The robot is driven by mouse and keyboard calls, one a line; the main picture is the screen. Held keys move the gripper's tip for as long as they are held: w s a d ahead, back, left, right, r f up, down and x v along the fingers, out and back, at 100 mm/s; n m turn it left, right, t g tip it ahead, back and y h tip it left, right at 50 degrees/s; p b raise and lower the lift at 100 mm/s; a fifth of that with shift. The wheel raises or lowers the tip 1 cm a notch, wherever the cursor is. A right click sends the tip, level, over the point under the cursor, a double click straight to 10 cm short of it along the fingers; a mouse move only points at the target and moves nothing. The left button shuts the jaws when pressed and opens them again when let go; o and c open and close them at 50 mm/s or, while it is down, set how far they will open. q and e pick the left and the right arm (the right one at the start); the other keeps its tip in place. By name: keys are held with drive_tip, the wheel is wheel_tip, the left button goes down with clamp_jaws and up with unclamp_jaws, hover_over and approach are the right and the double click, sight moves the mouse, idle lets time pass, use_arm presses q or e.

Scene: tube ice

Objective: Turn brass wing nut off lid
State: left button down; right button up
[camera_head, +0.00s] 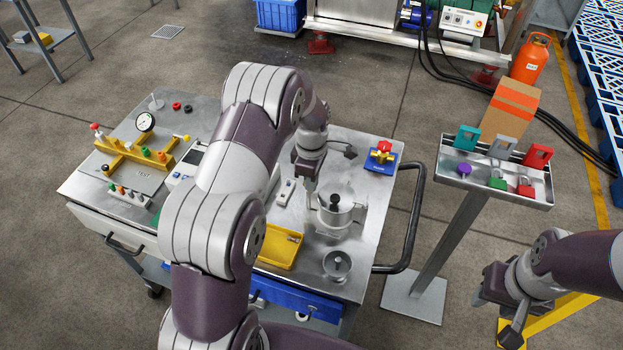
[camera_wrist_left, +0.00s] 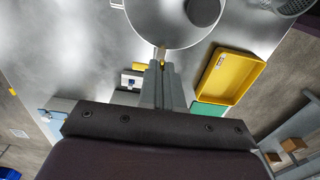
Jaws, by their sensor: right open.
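A round metal vessel (camera_head: 343,222) stands on the steel cart top, with a lid on it and a dark round knob near its middle. The vessel and lid also show at the top of the left wrist view (camera_wrist_left: 160,22). My left gripper (camera_head: 311,190) reaches down beside the vessel's left rim. In the left wrist view its fingers (camera_wrist_left: 162,66) are close together at the rim, around a small brass piece, the wing nut (camera_wrist_left: 162,52). The fingers hide most of it. My right gripper (camera_head: 497,312) is open and empty, away from the cart at the lower right.
A yellow tray (camera_head: 272,258) and a small metal cup (camera_head: 337,264) are in front of the vessel. A stand with padlocks (camera_head: 465,183) is right of the cart.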

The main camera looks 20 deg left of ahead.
use_arm(q)
drive_tip(key=shift+w+r, duration=0.25)
drive_tip(key=c, duration=1.4)
unclamp_jaws()
drive_tip(key=shift+o, duration=0.4)
drive_tip(key=shift+s+f, duration=0.1)
drive_tip(key=shift+s, duration=0.05)
drive_tip(key=shift+r, duration=0.45)
wheel_tip(320, 180, up, 6)
drive_tip(key=shift+r+b, duration=0.25)
drive_tip(key=shift+b, duration=0.65)
wheel_tip(320, 180, up, 5)
drive_tip(key=p, duration=0.2)
drive_tip(key=shift+r+p, duration=0.2)
drive_tip(key=shift+p, duration=0.15)
